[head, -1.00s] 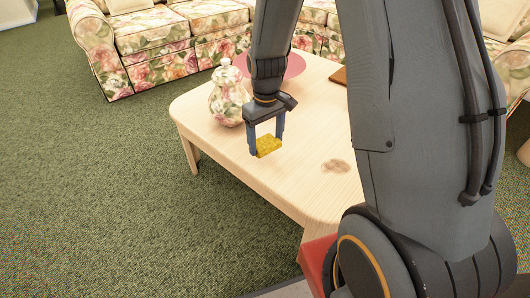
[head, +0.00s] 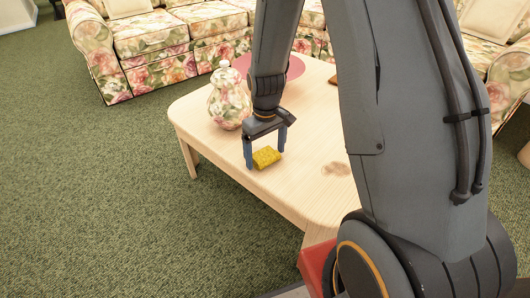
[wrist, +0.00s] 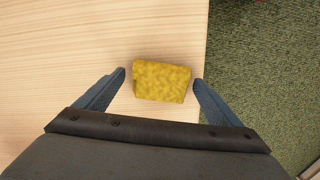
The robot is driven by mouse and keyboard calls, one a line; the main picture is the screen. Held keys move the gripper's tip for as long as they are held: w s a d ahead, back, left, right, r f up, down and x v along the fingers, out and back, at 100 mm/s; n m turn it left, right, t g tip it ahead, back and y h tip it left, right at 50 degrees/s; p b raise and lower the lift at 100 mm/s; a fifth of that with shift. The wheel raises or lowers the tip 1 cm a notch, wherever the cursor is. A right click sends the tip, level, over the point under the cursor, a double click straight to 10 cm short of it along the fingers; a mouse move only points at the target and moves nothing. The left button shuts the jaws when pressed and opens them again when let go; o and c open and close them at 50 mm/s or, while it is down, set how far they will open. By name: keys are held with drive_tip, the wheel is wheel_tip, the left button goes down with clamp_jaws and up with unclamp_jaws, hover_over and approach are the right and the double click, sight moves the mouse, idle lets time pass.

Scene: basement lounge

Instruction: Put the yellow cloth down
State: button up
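The yellow cloth (head: 266,157) is a small folded block lying on the pale wooden table (head: 220,149), close to its edge. In the wrist view the cloth (wrist: 161,81) lies between my two fingertips, with a narrow gap on each side. My gripper (head: 265,152) is open around it, low over the table, and it also shows in the wrist view (wrist: 160,78). The cloth looks flat on the wood, slightly turned relative to the fingers.
A floral lidded jar (head: 229,97) stands on the table left of my gripper. A pinkish-red round item (head: 292,67) and a brown flat item (head: 333,80) lie farther back. A brownish stain (head: 336,169) marks the wood to the right. Green carpet (head: 110,200) surrounds the table.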

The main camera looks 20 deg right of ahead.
sight(266, 154)
drive_tip(key=shift+r, duration=0.1)
wheel_tip(266, 154, up, 12)
drive_tip(key=p, duration=0.4)
drive_tip(key=s+a+r+n, duration=0.1)
drive_tip(key=s+a+r, duration=0.4)
drive_tip(key=s+a, duration=0.3)
drive_tip(key=s+a+r+n, duration=0.1)
drive_tip(key=s+a+r, duration=0.4)
drive_tip(key=s+a, duration=0.4)
drive_tip(key=s, duration=0.7)
drive_tip(key=shift+r+y, duration=0.25)
drive_tip(key=shift+y, duration=0.05)
drive_tip(key=shift+a, duration=0.1)
